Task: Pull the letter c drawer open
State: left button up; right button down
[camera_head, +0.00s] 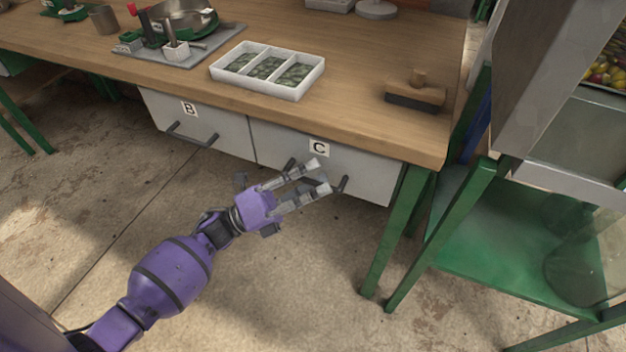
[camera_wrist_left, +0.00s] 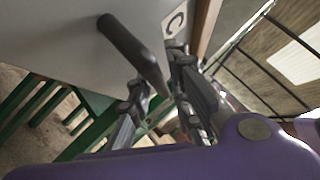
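The letter C drawer (camera_head: 360,172) has a pale grey front under the wooden table, marked with a C label (camera_head: 319,148). Its front looks flush with the B drawer beside it, so it appears closed. Its dark bar handle (camera_head: 343,184) is partly hidden behind my left gripper (camera_head: 320,176). The gripper is at the handle with its two fingers apart. In the left wrist view the handle (camera_wrist_left: 132,50) slants down toward the space between the open fingers (camera_wrist_left: 160,100). Whether a finger touches it I cannot tell. My right gripper is not in view.
The B drawer (camera_head: 215,132) is closed to the left. On the table (camera_head: 340,110) are a white three-part tray (camera_head: 298,89) and a wooden-handled block (camera_head: 416,93). Green table legs (camera_head: 395,230) and a green stand (camera_head: 500,245) are at the right. Floor before the drawers is clear.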

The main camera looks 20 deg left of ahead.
pick_arm(q)
jog(key=shift+c, duration=0.5)
grip_shut()
jog(key=s+a+p, duration=0.1)
jog(key=s+p, duration=0.3)
jog(key=s, duration=2.4)
jog(key=shift+f, duration=0.1)
